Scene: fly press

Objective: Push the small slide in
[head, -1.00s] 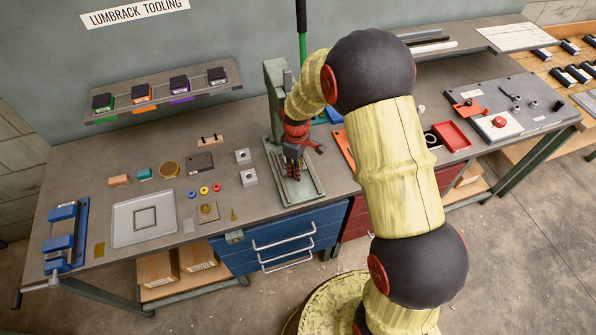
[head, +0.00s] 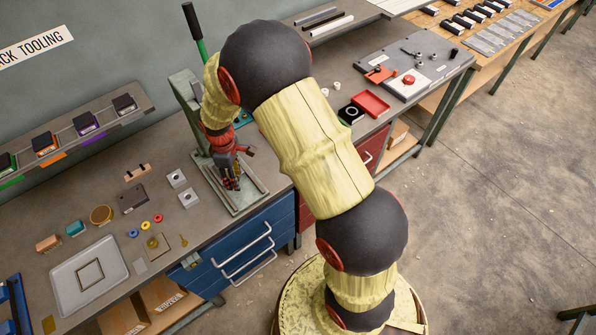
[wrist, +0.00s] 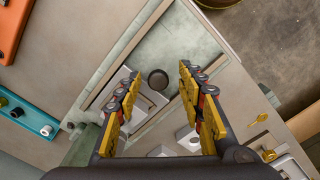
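My gripper (head: 231,187) is low over this bed. In the wrist view my gripper (wrist: 157,80) has its fingers wide apart. A dark round knob (wrist: 158,79) shows between the fingertips; contact is not visible. A light metal piece (wrist: 150,97) is partly hidden by the left finger. I cannot tell which part is the small slide.
Two small metal blocks (head: 176,178) stand left of the press. A teal strip with knobs (wrist: 33,113) and an orange piece (wrist: 10,28) lie left in the wrist view. A red tray (head: 371,103) is farther right. The floor at right is clear.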

